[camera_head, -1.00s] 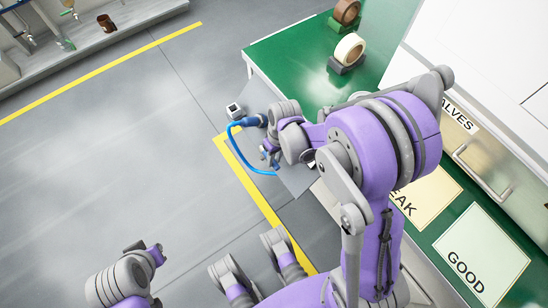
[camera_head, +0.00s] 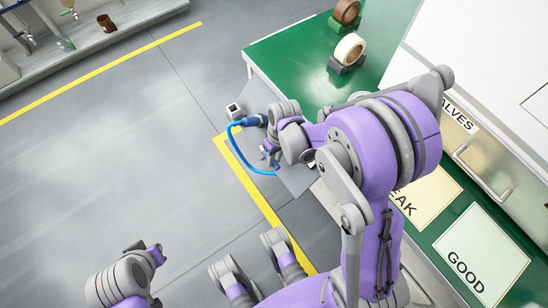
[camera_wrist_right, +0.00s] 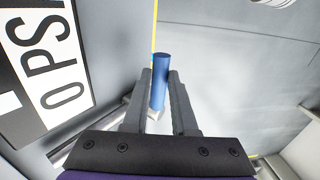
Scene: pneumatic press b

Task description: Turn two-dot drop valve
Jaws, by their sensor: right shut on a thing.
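My right gripper (camera_head: 270,155) is at the near-left end of the green bench, beside a blue part with a curved light-blue hose (camera_head: 237,152). In the right wrist view its two fingers (camera_wrist_right: 160,105) are shut on a blue cylindrical handle (camera_wrist_right: 160,72), which stands up between them. What the handle joins onto below is mostly hidden by the fingers. No dot marks can be made out, so I cannot tell whether this is the two-dot valve. My left arm (camera_head: 125,278) shows at the lower left, away from the bench; its finger state is unclear.
The green bench (camera_head: 290,62) carries tape rolls (camera_head: 349,50) and a paper marked GOOD (camera_head: 474,256). A drawer labelled VALVES (camera_head: 460,117) is at the right. A small white box (camera_head: 234,110) is near the hose. The grey floor at the left is clear.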

